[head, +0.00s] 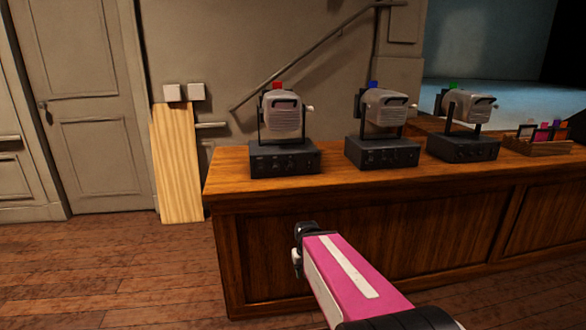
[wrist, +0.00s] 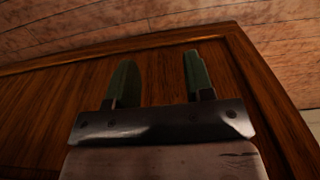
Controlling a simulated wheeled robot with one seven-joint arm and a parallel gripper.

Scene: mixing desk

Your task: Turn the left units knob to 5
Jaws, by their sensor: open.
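Three grey devices on black bases stand on the wooden desk (head: 240,178) in the head view. The left unit (head: 284,120) has a red top piece, the middle unit (head: 384,112) a blue one, the right unit (head: 468,108) a green one. Small dark knobs sit on the front of each base, including the left base (head: 284,160); their settings are too small to read. My gripper (head: 298,250) is low in front of the desk, below and apart from the left unit. In the wrist view my gripper (wrist: 158,80) is open and empty, with dark wood beyond its two fingers.
A wooden holder (head: 540,146) with coloured items stands at the desk's right end. A pale plank (head: 178,165) leans on the wall left of the desk, near a door (head: 85,100). The floor (head: 120,270) left of the desk is clear.

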